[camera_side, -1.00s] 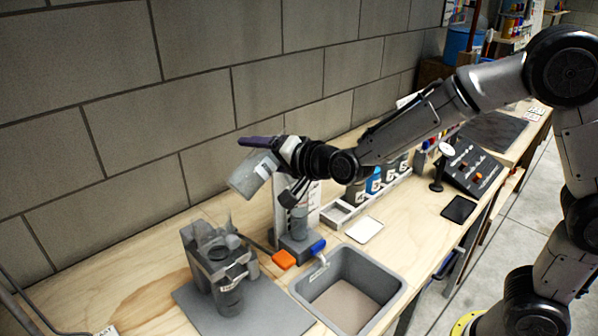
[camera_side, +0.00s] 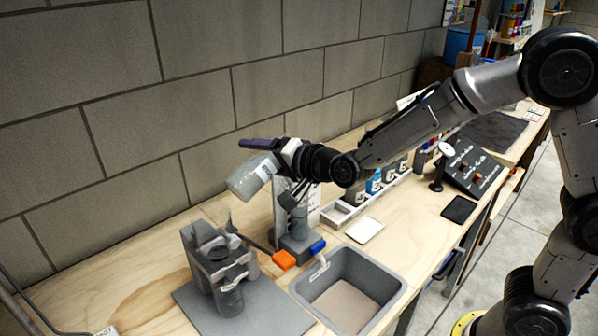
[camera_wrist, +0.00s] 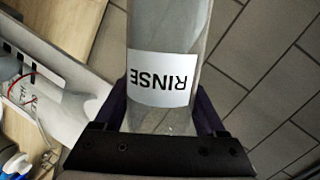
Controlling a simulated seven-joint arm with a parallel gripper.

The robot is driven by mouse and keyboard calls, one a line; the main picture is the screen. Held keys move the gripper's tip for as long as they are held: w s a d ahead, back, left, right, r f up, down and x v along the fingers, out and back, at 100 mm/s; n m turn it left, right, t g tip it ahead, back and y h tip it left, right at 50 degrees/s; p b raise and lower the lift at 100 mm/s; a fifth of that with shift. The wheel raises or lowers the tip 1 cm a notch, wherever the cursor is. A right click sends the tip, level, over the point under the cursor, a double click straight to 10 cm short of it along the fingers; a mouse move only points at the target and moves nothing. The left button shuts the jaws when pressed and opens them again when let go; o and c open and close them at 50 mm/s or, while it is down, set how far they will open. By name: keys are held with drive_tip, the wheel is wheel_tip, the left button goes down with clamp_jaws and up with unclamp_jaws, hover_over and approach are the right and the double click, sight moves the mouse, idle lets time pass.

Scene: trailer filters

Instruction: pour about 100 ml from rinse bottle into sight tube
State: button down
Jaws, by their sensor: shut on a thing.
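My gripper (camera_side: 268,158) is shut on the rinse bottle (camera_side: 247,182), a translucent grey cylinder held in the air and strongly tilted. In the wrist view the bottle (camera_wrist: 168,28) stands between the purple fingers of my gripper (camera_wrist: 161,108), with its white RINSE label upside down. Its far end is cut off there. What looks like the sight tube (camera_side: 298,222) is a grey, see-through upright tube in a grey base before a white plate. The bottle is above and to its left in the side view. A dark part at the tube's top is partly hidden. I cannot see any liquid stream.
A grey filter housing (camera_side: 207,260) stands on a grey mat (camera_side: 267,312) at left. A grey basin (camera_side: 392,284) is in front of the tube. Orange (camera_side: 284,260) and blue (camera_side: 317,246) parts lie by the tube's base. Bottles stand in a rack (camera_side: 338,212) behind.

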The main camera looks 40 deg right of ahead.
drive_tip(key=shift+a+f+m+y, duration=0.1)
drive_tip(key=shift+f+m+y, duration=0.2)
drive_tip(key=shift+f+m, duration=0.35)
idle(1.4)
drive_tip(key=shift+d+f+m, duration=0.3)
drive_tip(key=shift+d+m, duration=0.05)
drive_tip(key=shift+m, duration=0.1)
idle(1.7)
drive_tip(key=shift+r+m+y, duration=0.15)
drive_tip(key=shift+m+y, duration=0.15)
drive_tip(key=shift+y, duration=0.1)
idle(0.7)
